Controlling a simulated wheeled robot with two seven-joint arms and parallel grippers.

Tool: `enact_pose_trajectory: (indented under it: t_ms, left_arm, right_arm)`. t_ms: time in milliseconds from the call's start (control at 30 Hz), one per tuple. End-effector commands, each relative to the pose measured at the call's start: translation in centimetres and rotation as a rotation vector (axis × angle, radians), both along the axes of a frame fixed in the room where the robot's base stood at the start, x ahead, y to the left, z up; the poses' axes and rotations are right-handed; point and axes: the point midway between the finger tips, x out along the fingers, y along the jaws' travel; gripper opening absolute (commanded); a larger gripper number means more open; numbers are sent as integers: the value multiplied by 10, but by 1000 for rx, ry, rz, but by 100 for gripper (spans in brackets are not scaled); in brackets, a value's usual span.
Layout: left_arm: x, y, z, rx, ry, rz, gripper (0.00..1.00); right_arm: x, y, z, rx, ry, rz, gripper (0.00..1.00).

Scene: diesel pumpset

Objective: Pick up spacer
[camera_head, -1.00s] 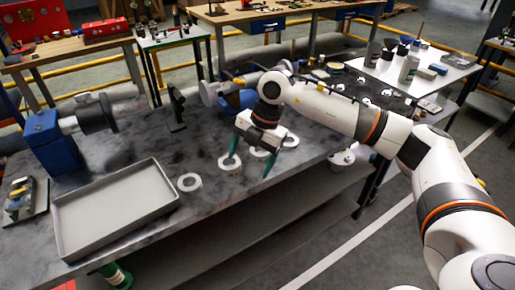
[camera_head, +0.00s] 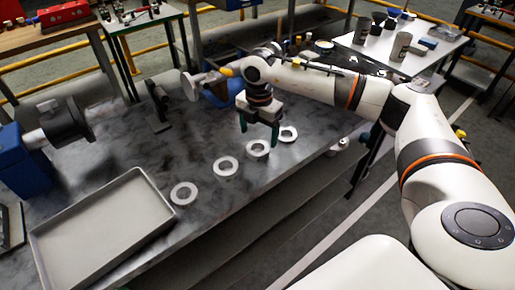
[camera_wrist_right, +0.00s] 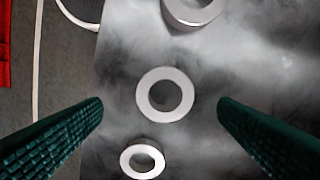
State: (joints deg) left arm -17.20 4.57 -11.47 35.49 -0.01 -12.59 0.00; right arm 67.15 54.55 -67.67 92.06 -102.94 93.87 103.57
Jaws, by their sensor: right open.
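Several white ring spacers lie flat in a diagonal row on the dark stone-like tabletop. The nearest spacer (camera_head: 184,202) is next to the grey tray, then come a second (camera_head: 226,174), a third (camera_head: 258,156) and the farthest (camera_head: 293,134). My right gripper (camera_head: 259,134) is open and empty, pointing down above the row near the third spacer. In the right wrist view, one spacer (camera_wrist_right: 165,116) is centred between the spread dark green fingers, apart from both. Another spacer (camera_wrist_right: 142,174) is below it and a cut-off one (camera_wrist_right: 210,16) is above. My left gripper is out of view.
The empty grey tray (camera_head: 45,238) occupies the left front of the worktable (camera_head: 120,158). A blue vise-like machine (camera_head: 22,165) stands at left, with a dark upright stand (camera_head: 157,108) behind. The tabletop edge runs close beside the spacers. A side table (camera_head: 440,45) holds containers.

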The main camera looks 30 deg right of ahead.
Motion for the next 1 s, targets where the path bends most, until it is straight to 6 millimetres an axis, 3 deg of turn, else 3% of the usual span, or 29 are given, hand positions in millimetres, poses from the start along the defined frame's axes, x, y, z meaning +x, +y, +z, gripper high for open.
enact_pose_trajectory:
  t_ms: [167,400,700,767,1000]
  left_arm:
    - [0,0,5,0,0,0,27]
    - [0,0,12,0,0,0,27]
    - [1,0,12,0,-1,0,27]
    - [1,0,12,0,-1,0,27]
    - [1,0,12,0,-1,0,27]
  right_arm:
    - [2,-1,-13,2,2,0,83]
    - [6,-2,-48,2,2,2,83]
    - [6,-3,-55,2,-2,1,83]
    - [6,-3,-55,2,-2,1,76]
    - [6,-3,-55,2,-2,1,37]
